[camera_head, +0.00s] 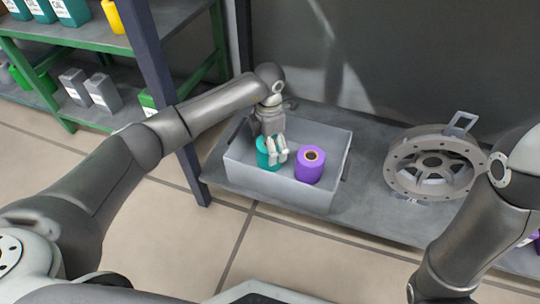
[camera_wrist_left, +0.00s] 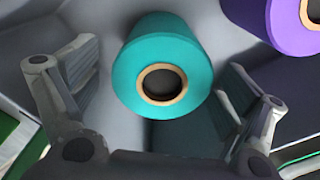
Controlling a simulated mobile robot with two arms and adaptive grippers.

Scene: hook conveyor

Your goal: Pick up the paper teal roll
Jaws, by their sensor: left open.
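The teal paper roll (camera_head: 264,150) stands in a grey bin (camera_head: 335,170) on a low shelf, partly hidden by my left gripper (camera_head: 277,158). In the left wrist view the teal roll (camera_wrist_left: 150,62) shows its brown core and lies between the two fingers of my left gripper (camera_wrist_left: 160,115). The fingers are spread apart on both sides of the roll, with visible gaps. My right arm shows at the right of the head view, but its gripper is out of the picture.
A purple roll (camera_head: 310,165) stands in the same bin, right of the teal roll. A round metal flanged part (camera_head: 433,162) lies on the shelf to the right. A dark post (camera_head: 160,85) stands left of the bin. A green rack (camera_head: 95,45) holds boxes behind.

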